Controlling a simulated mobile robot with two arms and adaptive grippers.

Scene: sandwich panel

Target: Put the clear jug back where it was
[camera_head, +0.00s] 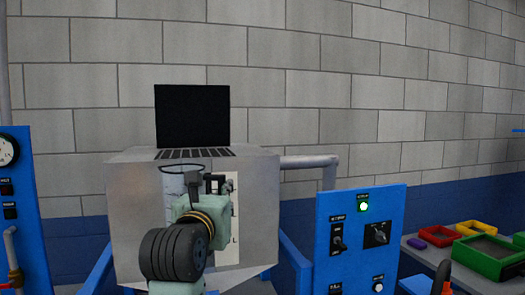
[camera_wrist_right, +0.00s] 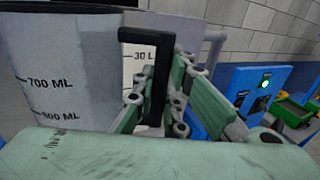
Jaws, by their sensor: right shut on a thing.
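The clear jug (camera_head: 172,185) shows in the head view as a see-through body with a dark rim, in front of the grey metal box. In the right wrist view the jug (camera_wrist_right: 70,60) fills the left side, with ML marks and a black handle (camera_wrist_right: 150,36). My right gripper (camera_head: 207,186) is shut on this handle. In the wrist view the fingers of the right gripper (camera_wrist_right: 158,100) lie either side of the handle. The jug looks roughly upright. Its base is hidden by my arm and outside the wrist view. My left gripper is not in view.
The grey metal box (camera_head: 262,190) bears a dark screen (camera_head: 192,115) and a litre scale. A blue control panel (camera_head: 393,225) with a lit green lamp stands to its right. Coloured trays (camera_head: 488,256) lie on a table at the far right. A blue gauge panel (camera_head: 30,240) is at the left.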

